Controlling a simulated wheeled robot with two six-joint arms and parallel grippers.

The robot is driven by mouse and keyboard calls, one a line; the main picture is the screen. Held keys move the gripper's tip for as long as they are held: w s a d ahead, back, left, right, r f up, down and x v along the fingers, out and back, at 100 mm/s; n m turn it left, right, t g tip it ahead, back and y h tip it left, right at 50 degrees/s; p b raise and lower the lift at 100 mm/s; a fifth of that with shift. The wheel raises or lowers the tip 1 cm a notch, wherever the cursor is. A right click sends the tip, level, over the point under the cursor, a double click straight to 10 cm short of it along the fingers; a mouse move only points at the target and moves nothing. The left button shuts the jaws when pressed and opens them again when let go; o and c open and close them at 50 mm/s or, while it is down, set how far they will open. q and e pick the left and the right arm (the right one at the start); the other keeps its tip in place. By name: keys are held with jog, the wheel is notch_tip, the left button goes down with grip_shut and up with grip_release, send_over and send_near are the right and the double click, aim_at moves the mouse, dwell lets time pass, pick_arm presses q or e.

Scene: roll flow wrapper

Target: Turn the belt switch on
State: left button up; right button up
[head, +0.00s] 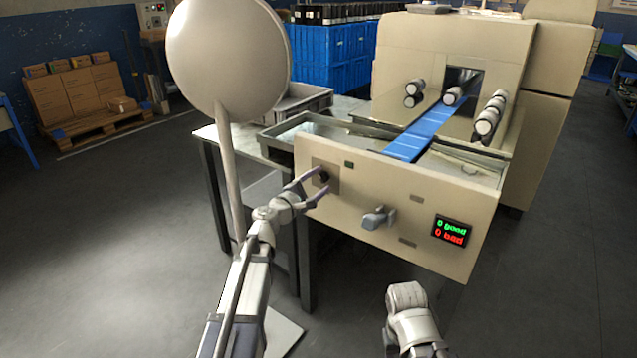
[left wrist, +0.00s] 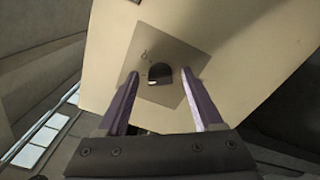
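The belt switch is a dark round knob (head: 324,177) on a square plate at the left of the machine's beige front panel (head: 390,195). In the left wrist view the knob (left wrist: 160,73) sits on its tilted plate (left wrist: 172,56), with small marks beside it. My left gripper (head: 314,186) is open at the panel. Its two fingers (left wrist: 162,88) stand on either side of the knob, with a gap to it on both sides. A small green light (head: 349,164) is above and right of the knob. Part of my right arm (head: 408,310) shows low in the head view; its fingers are not seen.
A grey handle (head: 378,217) sticks out of the panel right of the knob. A display (head: 453,231) reads "0 good" and "0 bad". A blue belt (head: 425,130) runs into the machine. A large pale disc on a pole (head: 228,55) stands left of the panel, near my left arm.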

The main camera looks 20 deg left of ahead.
pick_arm(q)
grip_shut()
dwell(0.3)
